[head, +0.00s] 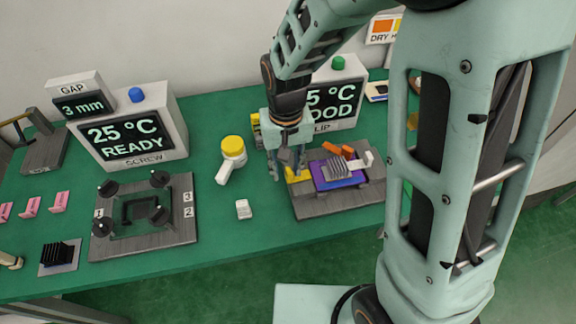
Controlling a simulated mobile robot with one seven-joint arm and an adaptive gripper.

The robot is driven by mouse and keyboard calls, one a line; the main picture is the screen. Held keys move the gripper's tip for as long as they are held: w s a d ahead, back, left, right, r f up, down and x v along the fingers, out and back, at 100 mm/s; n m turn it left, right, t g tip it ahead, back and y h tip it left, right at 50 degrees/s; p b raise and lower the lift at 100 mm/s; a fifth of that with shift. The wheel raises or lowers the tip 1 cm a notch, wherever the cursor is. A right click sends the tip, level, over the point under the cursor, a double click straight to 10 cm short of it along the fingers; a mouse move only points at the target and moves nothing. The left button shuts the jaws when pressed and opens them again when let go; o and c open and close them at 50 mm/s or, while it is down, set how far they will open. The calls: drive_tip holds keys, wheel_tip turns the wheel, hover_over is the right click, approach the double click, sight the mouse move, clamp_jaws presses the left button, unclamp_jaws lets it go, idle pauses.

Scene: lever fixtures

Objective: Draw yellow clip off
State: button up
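The yellow clip (297,177) is at the left end of the grey clip fixture (310,208), beside a purple board (325,184). My gripper (288,172) points down at the fixture's left side, with a visible gap between its fingers. One finger is in front of the clip and hides part of it; I cannot tell whether they touch. The board carries a grey finned heat sink (338,167). An orange clip (348,152) lies behind it and a white tab (366,159) stands at its right.
A display marked CLIP (345,106) stands behind my gripper. Left are a yellow-capped white device (232,150), a small white block (243,209), the screw fixture (180,222) and its READY display (122,139). The green table (235,250) is clear in front of the clip fixture.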

sight(287, 171)
drive_tip(key=shift+d, duration=0.1)
wheel_tip(287, 171, up, 12)
idle(0.5)
